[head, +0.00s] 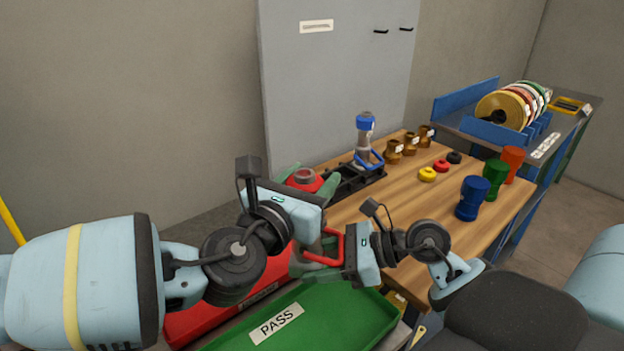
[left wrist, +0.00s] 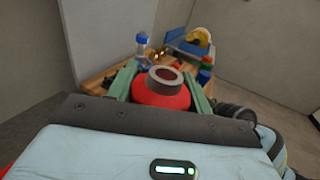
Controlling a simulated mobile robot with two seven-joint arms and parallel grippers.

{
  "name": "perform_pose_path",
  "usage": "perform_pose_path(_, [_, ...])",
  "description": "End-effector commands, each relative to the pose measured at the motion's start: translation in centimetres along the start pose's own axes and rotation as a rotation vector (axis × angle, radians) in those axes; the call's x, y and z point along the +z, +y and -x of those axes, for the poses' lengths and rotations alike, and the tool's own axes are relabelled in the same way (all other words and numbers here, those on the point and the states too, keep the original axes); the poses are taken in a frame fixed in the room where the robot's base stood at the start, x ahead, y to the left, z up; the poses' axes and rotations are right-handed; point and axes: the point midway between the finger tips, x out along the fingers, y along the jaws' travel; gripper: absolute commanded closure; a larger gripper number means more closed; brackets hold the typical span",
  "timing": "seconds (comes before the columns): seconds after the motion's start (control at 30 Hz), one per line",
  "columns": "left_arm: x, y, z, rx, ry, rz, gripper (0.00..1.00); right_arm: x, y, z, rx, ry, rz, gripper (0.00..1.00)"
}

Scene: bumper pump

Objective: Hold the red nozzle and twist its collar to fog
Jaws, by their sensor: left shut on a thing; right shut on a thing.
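The red nozzle is held upright above the trays. Its red collar with a grey ring at the mouth (head: 304,178) sits between the green fingers of my left gripper (head: 309,182). In the left wrist view the fingers press on both sides of the red collar (left wrist: 160,93). My right gripper (head: 324,250) is shut on the nozzle's red handle (head: 334,234), lower down. The nozzle's body is mostly hidden behind my grippers. Any marks on the collar, and so its setting, cannot be read.
A green tray marked PASS (head: 345,318) and a red tray (head: 190,325) lie below. On the wooden table (head: 405,210) are a blue nozzle (head: 364,140) in a black rack (head: 350,184), brass fittings (head: 394,152), coloured rings (head: 427,174) and blue (head: 472,198), green and orange cylinders.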

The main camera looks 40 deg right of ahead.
Motion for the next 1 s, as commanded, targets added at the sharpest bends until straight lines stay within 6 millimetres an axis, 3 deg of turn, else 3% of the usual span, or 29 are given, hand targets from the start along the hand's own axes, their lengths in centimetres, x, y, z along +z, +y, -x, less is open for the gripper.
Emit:
perform_pose_path(0.5, [0.0,0.6,0.1,0.425,0.001,0.001,0.73,0.1,0.1,0.0,0.0,-0.001,0.006,0.92])
perform_pose_path(1.0, [0.1,1.1,0.3,0.586,0.001,-0.004,0.73,0.1,0.1,0.0,0.001,0.0,0.008,0.92])
